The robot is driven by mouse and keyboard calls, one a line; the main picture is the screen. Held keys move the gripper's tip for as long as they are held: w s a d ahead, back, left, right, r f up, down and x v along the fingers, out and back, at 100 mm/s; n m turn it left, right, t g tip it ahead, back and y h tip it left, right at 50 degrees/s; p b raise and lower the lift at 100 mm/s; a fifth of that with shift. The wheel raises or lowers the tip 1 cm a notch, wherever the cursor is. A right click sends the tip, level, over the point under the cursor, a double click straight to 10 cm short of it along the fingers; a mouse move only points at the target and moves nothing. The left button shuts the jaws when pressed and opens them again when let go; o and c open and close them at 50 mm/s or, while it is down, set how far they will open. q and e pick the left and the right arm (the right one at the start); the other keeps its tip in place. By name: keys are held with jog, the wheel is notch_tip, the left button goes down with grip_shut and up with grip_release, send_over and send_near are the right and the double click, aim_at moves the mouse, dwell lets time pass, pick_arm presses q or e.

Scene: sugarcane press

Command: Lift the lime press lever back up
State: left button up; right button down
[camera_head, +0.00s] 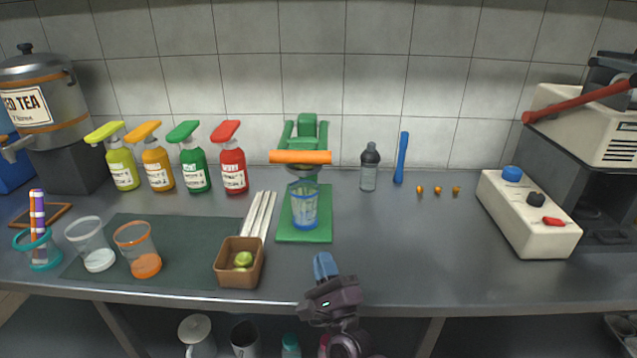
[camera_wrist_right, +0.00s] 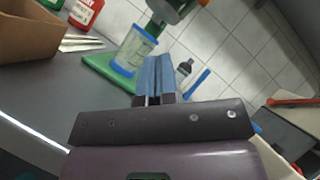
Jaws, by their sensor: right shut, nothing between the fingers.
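The green lime press (camera_head: 306,132) stands at the back middle of the counter, with an orange lever handle (camera_head: 300,157) lying level across its front. A clear cup with blue bands (camera_head: 304,207) stands under it on the press's green base (camera_head: 318,236); the cup also shows in the right wrist view (camera_wrist_right: 137,52). My right gripper (camera_head: 325,266) is in front of the press, near the counter's front edge, below and apart from the lever. Its blue fingers (camera_wrist_right: 155,75) are shut together and empty. My left gripper is not in view.
A brown box (camera_head: 227,271) with limes and white sticks (camera_head: 259,214) lie left of the press. Syrup bottles (camera_head: 194,166) stand behind. A grey bottle (camera_head: 369,168) and blue stick (camera_head: 402,158) are to the right. The counter right of my gripper is clear up to the white control box (camera_head: 528,222).

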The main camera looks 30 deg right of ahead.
jog(key=w+m+h, duration=0.1)
jog(key=m+h, duration=0.2)
jog(key=m, duration=0.2)
jog(key=w+d+r+m+g+h+b, duration=0.1)
jog(key=w+m+h, duration=0.1)
jog(key=m, duration=0.3)
jog(key=w+d+r+m+g+h+b, duration=0.1)
jog(key=m+h, duration=0.2)
jog(key=m, duration=0.2)
jog(key=shift+w+h, duration=0.3)
jog(key=s+r+p+x, duration=0.1)
jog(key=r+p+x, duration=0.1)
jog(key=x, duration=1)
jog(key=shift+w+a+r+p, duration=0.15)
jog(key=shift+a+r+p, duration=0.1)
jog(key=shift+p, duration=0.05)
